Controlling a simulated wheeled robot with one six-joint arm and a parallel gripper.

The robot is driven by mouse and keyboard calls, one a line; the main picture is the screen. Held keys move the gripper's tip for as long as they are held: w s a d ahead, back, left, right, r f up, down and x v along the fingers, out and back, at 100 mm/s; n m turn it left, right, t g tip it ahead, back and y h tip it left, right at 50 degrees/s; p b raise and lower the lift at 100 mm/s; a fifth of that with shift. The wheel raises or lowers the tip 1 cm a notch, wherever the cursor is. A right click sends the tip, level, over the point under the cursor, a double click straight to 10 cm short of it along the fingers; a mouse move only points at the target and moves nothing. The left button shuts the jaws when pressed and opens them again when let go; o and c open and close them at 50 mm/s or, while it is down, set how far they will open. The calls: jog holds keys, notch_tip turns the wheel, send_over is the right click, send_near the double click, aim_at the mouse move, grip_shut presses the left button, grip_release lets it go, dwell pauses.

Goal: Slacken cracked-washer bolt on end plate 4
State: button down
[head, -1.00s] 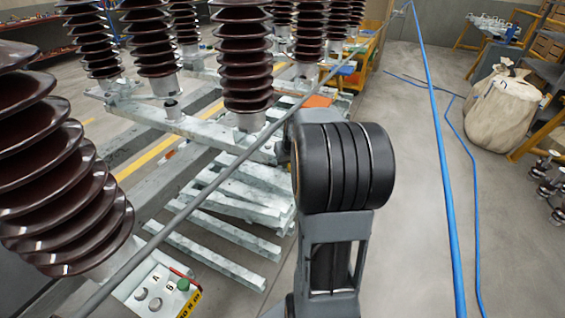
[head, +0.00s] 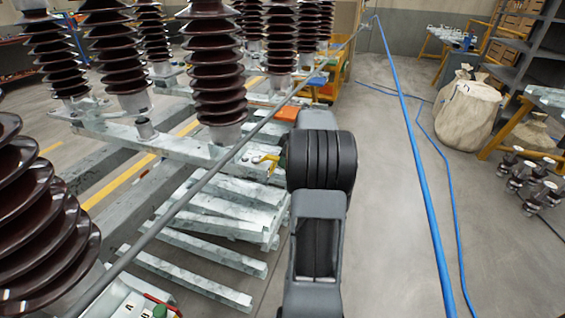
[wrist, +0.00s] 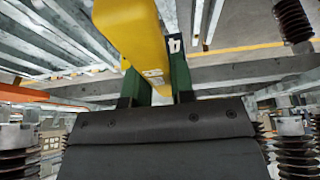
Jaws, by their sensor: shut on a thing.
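My gripper (wrist: 155,88) has green fingers closed on a yellow tool (wrist: 128,32) in the wrist view. The tool also shows in the head view (head: 268,160), just left of my dark arm, by the near end of a galvanized steel beam (head: 190,150) that carries brown insulators. A label reading 4 (wrist: 173,44) shows upside down beside the tool in the wrist view. The cracked-washer bolt cannot be made out. I cannot tell whether the tool touches the beam end; my arm hides part of that area.
Stacked steel bars (head: 215,225) lie below the beam. A grey diagonal rod (head: 215,165) crosses the view. A large insulator (head: 40,235) stands close at left. A blue hose (head: 418,150) and pale sacks (head: 468,112) are at right, with open floor between my arm and the hose.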

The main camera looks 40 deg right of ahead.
jog(key=shift+d, duration=0.1)
dwell(0.3)
jog(key=shift+r+p, duration=2.45)
jog(key=shift+r, duration=1.1)
